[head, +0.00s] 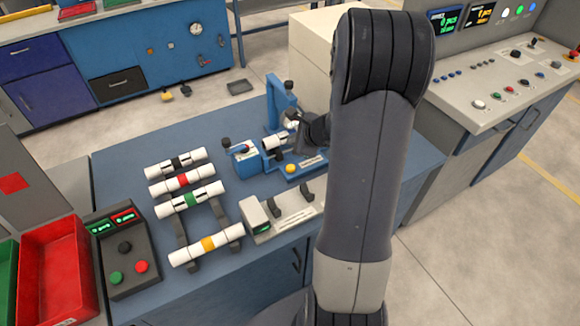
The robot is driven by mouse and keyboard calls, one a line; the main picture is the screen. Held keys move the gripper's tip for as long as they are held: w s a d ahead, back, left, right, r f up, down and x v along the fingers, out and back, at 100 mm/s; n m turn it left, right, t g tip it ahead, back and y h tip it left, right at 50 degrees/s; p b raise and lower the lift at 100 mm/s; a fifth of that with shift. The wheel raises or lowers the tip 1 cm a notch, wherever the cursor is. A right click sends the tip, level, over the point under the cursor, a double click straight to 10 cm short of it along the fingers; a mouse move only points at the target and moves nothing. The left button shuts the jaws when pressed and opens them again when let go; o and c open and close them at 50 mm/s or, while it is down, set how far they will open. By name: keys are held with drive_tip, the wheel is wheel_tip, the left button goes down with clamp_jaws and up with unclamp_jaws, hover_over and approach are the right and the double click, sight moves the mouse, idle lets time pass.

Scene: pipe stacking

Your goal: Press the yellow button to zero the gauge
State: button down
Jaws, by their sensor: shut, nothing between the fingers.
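The yellow button (291,168) sits on the low blue base of a fixture on the blue workbench. My arm rises in front and hides the right part of that fixture. My gripper (303,131) is dark, small and partly hidden behind my arm. It appears above and slightly right of the yellow button, apart from it in the picture, near a white cylindrical part of the fixture (274,141). It is shut with nothing held. A small blue box with a black knob (243,158) stands left of the button. I cannot tell which part is the gauge.
Several white pipes with coloured bands (190,198) lie on a dark rack to the left. A grey device with a green display (258,219) stands in front of the button. A control box (125,252) and a red bin (55,265) are at left.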

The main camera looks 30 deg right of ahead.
drive_tip(key=b, duration=0.6)
hover_over(293, 169)
wheel_tip(293, 169, down, 7)
drive_tip(key=shift+f, duration=0.1)
drive_tip(key=shift+f+b, duration=0.75)
drive_tip(key=shift+b, duration=0.05)
idle(1.0)
drive_tip(key=shift+f+b, duration=0.4)
drive_tip(key=shift+b, duration=0.2)
drive_tip(key=shift+f+b, duration=0.45)
drive_tip(key=shift+b, duration=0.1)
idle(0.5)
drive_tip(key=shift+r, duration=0.1)
drive_tip(key=shift+r+p, duration=0.65)
drive_tip(key=shift+r, duration=0.15)
